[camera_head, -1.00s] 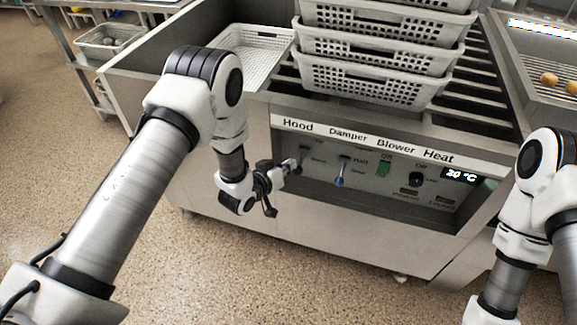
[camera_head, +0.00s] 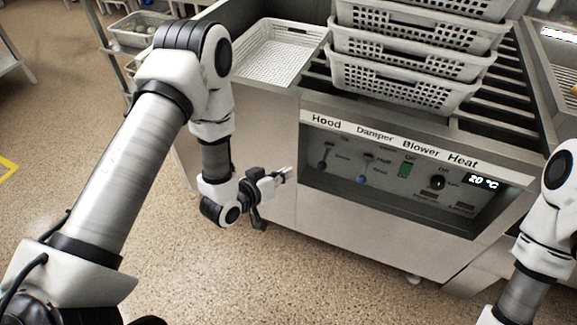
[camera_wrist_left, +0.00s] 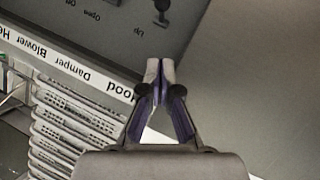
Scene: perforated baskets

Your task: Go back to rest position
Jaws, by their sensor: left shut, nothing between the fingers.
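My left gripper (camera_head: 286,174) is shut and empty. In the head view it points right, in front of the machine's (camera_head: 262,135) metal front and left of the control panel (camera_head: 405,180). It is apart from the hood switch (camera_head: 323,164). In the left wrist view the shut fingertips (camera_wrist_left: 160,70) point at the panel, and the Hood and Damper labels (camera_wrist_left: 90,75) appear at left. My right arm (camera_head: 545,225) shows at the right edge of the head view; its gripper is out of frame.
A stack of white perforated baskets (camera_head: 405,90) stands on the machine's rails. A flat white basket (camera_head: 275,55) sits to its left. A shelf with a filled basket (camera_head: 137,30) is at the upper left.

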